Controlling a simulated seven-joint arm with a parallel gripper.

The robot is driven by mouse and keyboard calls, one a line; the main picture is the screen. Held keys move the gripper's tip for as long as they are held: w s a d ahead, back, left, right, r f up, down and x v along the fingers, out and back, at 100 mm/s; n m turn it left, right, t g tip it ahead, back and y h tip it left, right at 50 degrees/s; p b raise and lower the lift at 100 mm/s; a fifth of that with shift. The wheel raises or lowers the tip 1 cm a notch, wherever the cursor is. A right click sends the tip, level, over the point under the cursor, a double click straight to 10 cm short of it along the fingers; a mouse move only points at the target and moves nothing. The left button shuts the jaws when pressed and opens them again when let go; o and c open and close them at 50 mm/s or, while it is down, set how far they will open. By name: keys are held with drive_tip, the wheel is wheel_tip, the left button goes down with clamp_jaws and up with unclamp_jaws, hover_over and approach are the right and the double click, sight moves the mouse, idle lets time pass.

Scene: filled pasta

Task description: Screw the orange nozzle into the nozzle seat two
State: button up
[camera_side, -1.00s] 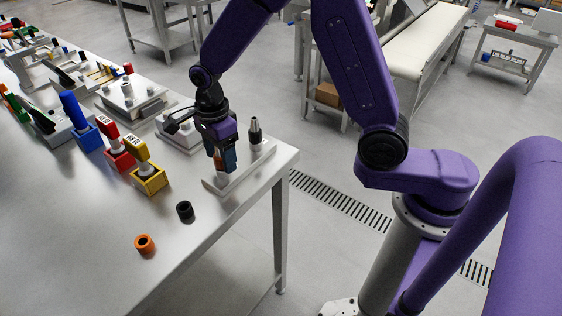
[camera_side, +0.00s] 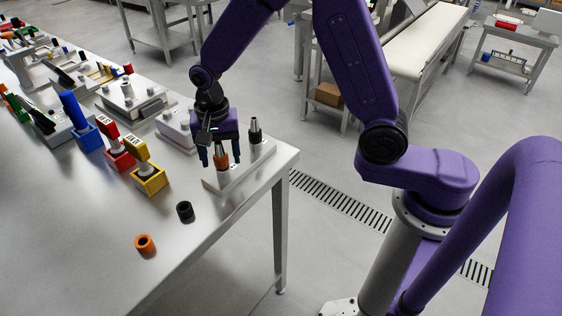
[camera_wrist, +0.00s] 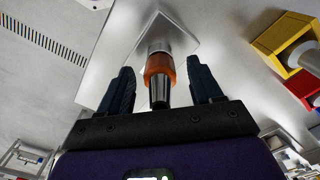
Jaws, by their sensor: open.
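The orange nozzle (camera_side: 221,161), an orange collar with a dark tapered tip, stands upright on the near-left part of a pale seat plate (camera_side: 236,178) at the table corner. In the wrist view the orange nozzle (camera_wrist: 159,66) sits between the fingers with a gap on both sides. A silvery seat (camera_wrist: 160,46) shows at its base; how deep the nozzle sits I cannot tell. My gripper (camera_side: 219,158) points down around the nozzle, open and not touching it; its fingers also show in the wrist view (camera_wrist: 160,90). No seat number is readable.
A dark-tipped nozzle (camera_side: 255,132) stands on the same plate, close right of my gripper. A loose orange ring (camera_side: 145,244) and a black ring (camera_side: 185,210) lie on the table front. Yellow (camera_side: 150,181), red (camera_side: 121,160) and blue (camera_side: 88,138) holders stand left.

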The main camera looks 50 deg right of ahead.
drive_tip(key=n, duration=0.4)
drive_tip(key=shift+n, duration=0.3)
drive_tip(key=n, duration=0.4)
clamp_jaws()
drive_tip(key=m, duration=1.1)
drive_tip(key=shift+m, duration=0.3)
